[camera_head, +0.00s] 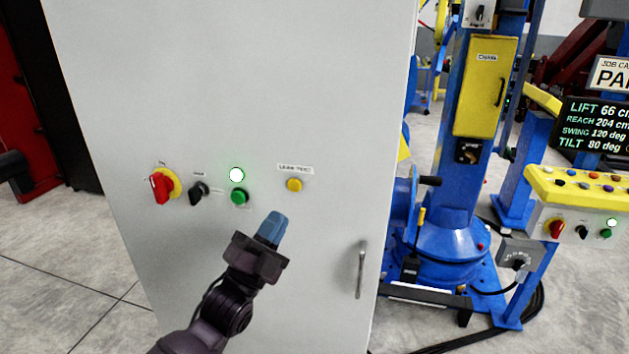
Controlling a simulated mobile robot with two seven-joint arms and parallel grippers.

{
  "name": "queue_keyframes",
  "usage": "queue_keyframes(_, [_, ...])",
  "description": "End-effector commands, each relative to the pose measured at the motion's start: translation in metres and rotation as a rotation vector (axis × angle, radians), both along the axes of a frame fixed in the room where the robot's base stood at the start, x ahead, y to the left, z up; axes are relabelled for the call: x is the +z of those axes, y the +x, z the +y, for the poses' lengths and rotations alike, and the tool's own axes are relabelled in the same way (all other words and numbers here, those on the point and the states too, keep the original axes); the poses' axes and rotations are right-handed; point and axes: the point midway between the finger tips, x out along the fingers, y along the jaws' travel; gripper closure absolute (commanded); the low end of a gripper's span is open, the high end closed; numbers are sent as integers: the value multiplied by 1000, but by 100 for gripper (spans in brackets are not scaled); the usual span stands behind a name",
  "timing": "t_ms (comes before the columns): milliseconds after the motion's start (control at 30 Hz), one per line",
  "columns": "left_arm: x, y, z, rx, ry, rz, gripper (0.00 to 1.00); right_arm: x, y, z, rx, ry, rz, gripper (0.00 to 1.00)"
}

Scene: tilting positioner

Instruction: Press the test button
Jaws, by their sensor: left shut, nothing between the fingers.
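A yellow round button (294,185) sits on the front of a light grey cabinet (250,90), under a small label that seems to end in "TEST". My left gripper (275,224) is shut and empty, with its blue fingertips pointing up toward the panel. In the picture the tips lie below and a little left of the yellow button, apart from it. How far they are from the cabinet face is hard to tell. My right gripper is out of view.
Left of the yellow button are a green button (239,197) under a lit lamp (236,174), a black selector (198,192) and a red rotary switch (160,187). A vertical door handle (361,269) is at lower right. A blue positioner (452,230) and yellow console (580,187) stand farther right.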

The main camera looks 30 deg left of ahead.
Motion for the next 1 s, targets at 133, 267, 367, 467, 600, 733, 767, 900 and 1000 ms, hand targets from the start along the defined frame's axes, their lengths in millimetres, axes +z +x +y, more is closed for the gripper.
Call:
queue_keyframes(133, [4, -4, -1, 48, 67, -45, 100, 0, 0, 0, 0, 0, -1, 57])
queue_keyframes(267, [4, -4, -1, 66, 90, -52, 100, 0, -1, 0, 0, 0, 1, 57])
queue_keyframes(367, [4, -4, -1, 69, 92, -52, 100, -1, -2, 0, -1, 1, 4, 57])
queue_keyframes(467, [4, -4, -1, 68, 91, -51, 100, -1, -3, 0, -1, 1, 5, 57])
queue_keyframes(600, [4, -4, -1, 67, 91, -51, 100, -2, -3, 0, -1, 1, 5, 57])
queue_keyframes(733, [4, 1, 0, 67, 91, -50, 100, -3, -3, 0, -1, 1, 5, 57])
queue_keyframes(767, [4, 3, 0, 67, 91, -51, 100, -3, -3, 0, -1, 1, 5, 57])
queue_keyframes(900, [3, 17, 3, 66, 91, -50, 100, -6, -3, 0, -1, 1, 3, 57])
queue_keyframes(1000, [3, 28, 6, 66, 90, -51, 100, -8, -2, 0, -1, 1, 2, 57])
